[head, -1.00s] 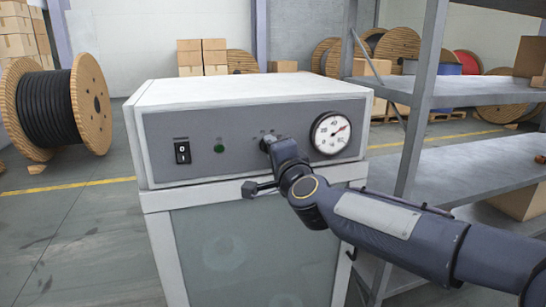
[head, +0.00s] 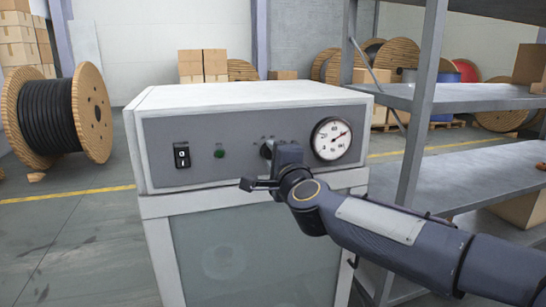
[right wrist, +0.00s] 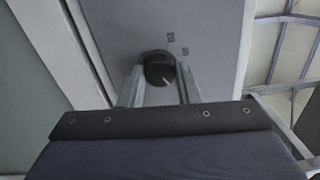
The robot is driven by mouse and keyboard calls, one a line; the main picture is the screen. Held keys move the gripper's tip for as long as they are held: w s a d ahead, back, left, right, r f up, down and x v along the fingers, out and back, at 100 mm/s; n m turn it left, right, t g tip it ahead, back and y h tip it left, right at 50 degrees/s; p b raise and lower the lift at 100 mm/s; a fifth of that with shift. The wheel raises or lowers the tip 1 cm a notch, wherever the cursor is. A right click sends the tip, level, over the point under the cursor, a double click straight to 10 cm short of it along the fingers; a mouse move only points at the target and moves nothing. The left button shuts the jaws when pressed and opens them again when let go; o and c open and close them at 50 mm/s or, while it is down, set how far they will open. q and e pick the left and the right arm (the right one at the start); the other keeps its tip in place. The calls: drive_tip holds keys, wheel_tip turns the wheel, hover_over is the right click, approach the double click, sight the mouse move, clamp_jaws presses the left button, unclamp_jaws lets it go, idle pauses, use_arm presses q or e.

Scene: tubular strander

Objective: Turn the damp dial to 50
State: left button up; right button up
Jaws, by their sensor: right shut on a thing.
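The damp dial (right wrist: 158,68) is a round black knob with a pale pointer line, on the grey front panel (head: 325,170) of a white cabinet. My right gripper (right wrist: 160,88) has one finger on each side of the knob and is shut on it. In the head view the gripper and wrist hide most of the dial, and only its upper left edge shows. My left gripper is not in view.
A black rocker switch (head: 182,155) and a green button (head: 219,153) sit left on the panel. A grey metal shelf (head: 470,98) stands close on the right, beside my right arm.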

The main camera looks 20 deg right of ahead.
drive_tip(key=o, duration=1)
drive_tip(key=s, duration=0.4)
drive_tip(key=s+p, duration=0.1)
drive_tip(key=s, duration=0.2)
drive_tip(key=shift+s+d+f, duration=0.15)
drive_tip(key=shift+s+f, duration=0.05)
drive_tip(key=shift+s, duration=0.2)
